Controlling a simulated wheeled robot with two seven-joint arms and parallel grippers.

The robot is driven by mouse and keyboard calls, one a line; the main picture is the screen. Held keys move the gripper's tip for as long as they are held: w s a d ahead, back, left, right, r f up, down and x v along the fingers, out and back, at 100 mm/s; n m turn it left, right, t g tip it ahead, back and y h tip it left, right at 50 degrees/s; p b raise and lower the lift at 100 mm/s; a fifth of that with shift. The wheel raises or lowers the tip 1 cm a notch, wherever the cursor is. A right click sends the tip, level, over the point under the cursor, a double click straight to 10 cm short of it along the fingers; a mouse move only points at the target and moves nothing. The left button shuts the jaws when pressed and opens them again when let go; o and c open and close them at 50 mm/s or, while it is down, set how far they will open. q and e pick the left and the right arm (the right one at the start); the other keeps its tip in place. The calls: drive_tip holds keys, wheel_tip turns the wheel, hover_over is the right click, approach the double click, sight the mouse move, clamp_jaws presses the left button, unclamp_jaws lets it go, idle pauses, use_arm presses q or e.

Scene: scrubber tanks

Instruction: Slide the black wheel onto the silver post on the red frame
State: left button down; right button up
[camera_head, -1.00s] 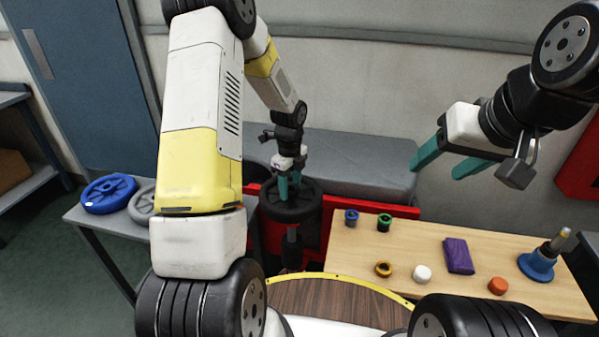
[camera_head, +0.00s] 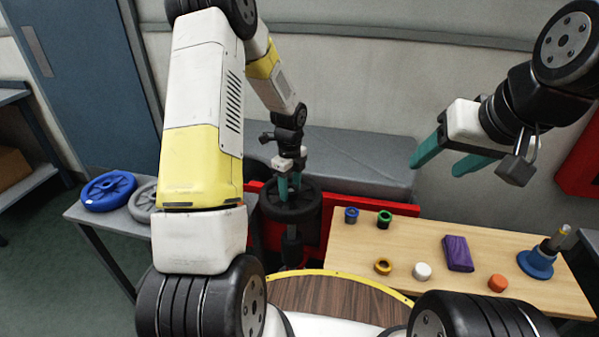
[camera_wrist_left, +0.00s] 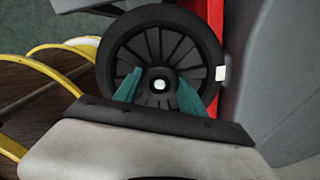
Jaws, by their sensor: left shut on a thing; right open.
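The black wheel (camera_head: 290,213) is in my left gripper (camera_head: 290,187), whose teal fingers are shut on its hub from above. The wheel lies about flat in front of the red frame (camera_head: 385,206). In the left wrist view the spoked wheel (camera_wrist_left: 140,45) shows a small bright round spot (camera_wrist_left: 160,85) at its hub centre, between the fingertips (camera_wrist_left: 160,92). It may be the silver post's end, but I cannot tell. The rest of the post is hidden. My right gripper (camera_head: 445,160) is open and empty, above the back of the wooden table.
A blue wheel (camera_head: 108,192) and a grey wheel (camera_head: 143,203) lie on the side table at the left. The wooden table (camera_head: 350,262) holds small rings, a purple block (camera_head: 458,253) and a blue-based post (camera_head: 537,262). A grey box (camera_head: 360,165) stands behind the frame.

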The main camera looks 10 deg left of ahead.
use_arm(q)
drive_tip(key=shift+f, duration=0.95)
idle(2.8)
drive_tip(key=c, duration=0.6)
unclamp_jaws()
drive_tip(key=shift+f, duration=0.1)
drive_tip(key=shift+r, duration=0.25)
drive_tip(key=shift+r, duration=1.25)
drive_tip(key=shift+r, duration=0.2)
drive_tip(key=shift+r, duration=3.35)
